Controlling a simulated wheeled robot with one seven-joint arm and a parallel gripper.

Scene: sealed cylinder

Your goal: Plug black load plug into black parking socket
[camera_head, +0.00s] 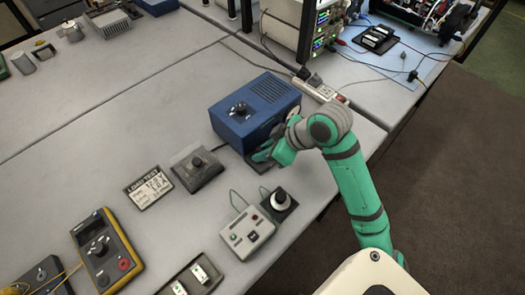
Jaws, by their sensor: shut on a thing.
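My gripper (263,156) is at the front right of the blue box (255,106), low over the grey table, at the end of my green and grey arm. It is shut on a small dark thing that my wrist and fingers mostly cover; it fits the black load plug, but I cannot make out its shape. The blue box has a black knob on top. The black parking socket cannot be told apart clearly at this size; the area by the gripper, at the box's front right, is partly hidden by my arm.
A grey box with red and green buttons (247,232) and a black knob unit (280,203) stand in front of my gripper. A dark grey knob box (196,167), a load test sign (149,187) and a yellow multimeter (104,250) are to the left. A power strip (319,90) lies behind.

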